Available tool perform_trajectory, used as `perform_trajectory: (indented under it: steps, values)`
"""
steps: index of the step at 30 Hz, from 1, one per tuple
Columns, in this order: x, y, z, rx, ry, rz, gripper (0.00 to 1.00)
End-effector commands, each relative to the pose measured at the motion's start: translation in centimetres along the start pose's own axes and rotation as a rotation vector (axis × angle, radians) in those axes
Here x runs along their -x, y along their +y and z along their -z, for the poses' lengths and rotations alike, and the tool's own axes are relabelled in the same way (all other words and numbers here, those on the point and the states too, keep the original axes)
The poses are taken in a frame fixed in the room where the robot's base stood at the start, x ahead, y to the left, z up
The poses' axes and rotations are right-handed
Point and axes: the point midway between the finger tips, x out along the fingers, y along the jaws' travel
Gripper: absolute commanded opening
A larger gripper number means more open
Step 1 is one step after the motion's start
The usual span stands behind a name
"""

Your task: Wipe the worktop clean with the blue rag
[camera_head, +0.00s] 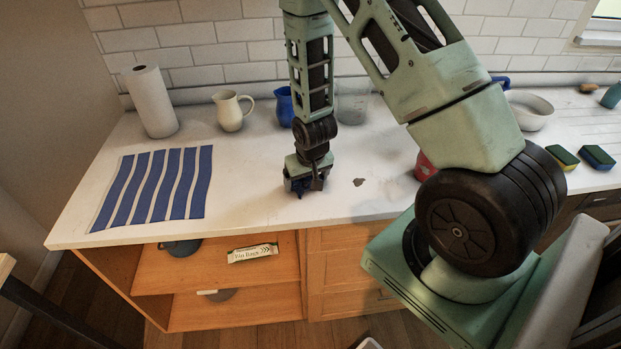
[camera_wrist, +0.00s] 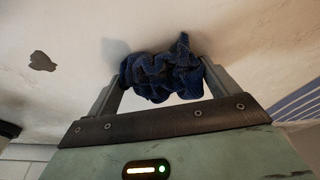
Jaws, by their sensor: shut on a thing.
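The blue rag (camera_wrist: 160,75) is bunched up between the two fingers of my gripper (camera_wrist: 158,85) in the wrist view. My gripper is shut on it. In the head view my gripper (camera_head: 304,187) points down at the white worktop (camera_head: 250,190), with a bit of the dark blue rag (camera_head: 298,186) showing at its tip. The rag is at or very close to the surface; I cannot tell whether it touches. A dark grey-brown stain (camera_head: 358,182) lies on the worktop to the right of my gripper. It also shows at the left of the wrist view (camera_wrist: 41,61).
A blue-and-white striped cloth (camera_head: 155,187) lies at the left. A paper towel roll (camera_head: 151,101), a cream jug (camera_head: 232,110), a blue jug (camera_head: 284,106) and a clear container (camera_head: 352,104) stand behind. A red item (camera_head: 425,166) is partly hidden by my arm. Sponges (camera_head: 597,157) lie at right.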

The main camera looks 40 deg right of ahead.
Motion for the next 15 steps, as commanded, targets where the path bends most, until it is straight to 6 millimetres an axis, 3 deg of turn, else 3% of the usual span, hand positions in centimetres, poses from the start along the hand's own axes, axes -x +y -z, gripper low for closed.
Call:
perform_trajectory:
  steps: [6,15]
  values:
    - [-0.2,-1.8,0.5,0.004,0.001,0.004,0.79]
    - [-0.2,-1.9,0.5,0.004,0.001,0.005,0.79]
